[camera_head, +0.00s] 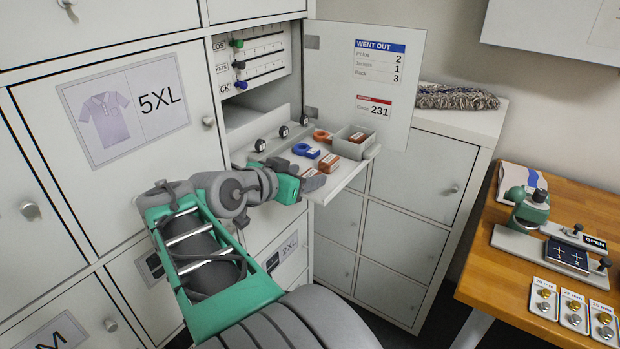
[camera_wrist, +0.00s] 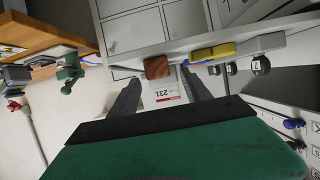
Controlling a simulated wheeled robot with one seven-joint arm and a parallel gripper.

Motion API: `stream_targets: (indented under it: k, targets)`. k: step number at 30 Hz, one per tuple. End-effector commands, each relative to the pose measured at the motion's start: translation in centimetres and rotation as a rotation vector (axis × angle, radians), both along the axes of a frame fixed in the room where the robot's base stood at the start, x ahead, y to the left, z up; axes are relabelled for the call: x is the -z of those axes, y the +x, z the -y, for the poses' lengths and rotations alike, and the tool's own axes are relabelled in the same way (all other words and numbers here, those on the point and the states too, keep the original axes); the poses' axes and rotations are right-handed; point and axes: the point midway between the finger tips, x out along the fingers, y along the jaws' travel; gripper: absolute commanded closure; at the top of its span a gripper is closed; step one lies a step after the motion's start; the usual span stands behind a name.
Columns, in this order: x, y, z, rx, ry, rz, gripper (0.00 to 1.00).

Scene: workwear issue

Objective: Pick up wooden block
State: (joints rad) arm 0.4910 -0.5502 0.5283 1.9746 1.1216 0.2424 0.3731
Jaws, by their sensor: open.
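In the wrist view the wooden block (camera_wrist: 157,67) is a small reddish-brown cube at the edge of a pull-out shelf. My gripper (camera_wrist: 161,76) has its two dark fingers spread, and the block shows in the gap near their tips. I see no finger touching it. In the head view my gripper (camera_head: 314,181) is at the front of the shelf. Brown pieces show close to its fingers there, and I cannot tell for sure which is the block. My gripper hides part of the shelf.
The pull-out shelf (camera_head: 345,180) also holds a blue tape roll (camera_head: 305,150), an orange tape roll (camera_head: 322,136) and a grey bin (camera_head: 368,149). A yellow piece (camera_wrist: 222,50) lies beside the block. The open cabinet door (camera_head: 395,70) stands behind. A wooden table (camera_head: 500,255) is at right.

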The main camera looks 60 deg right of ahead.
Motion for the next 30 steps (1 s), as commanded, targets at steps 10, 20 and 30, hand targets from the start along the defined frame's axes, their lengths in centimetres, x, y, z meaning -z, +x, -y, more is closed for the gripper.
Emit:
stream_targets:
  k: [10, 20, 30]
  targets:
    - [1.6, -0.6, 3.4, -0.001, 0.002, 0.001, 0.44]
    - [1.6, -0.5, 3.3, -0.002, 0.003, -0.001, 0.62]
    - [1.7, -0.5, 3.3, -0.003, 0.003, -0.001, 0.90]
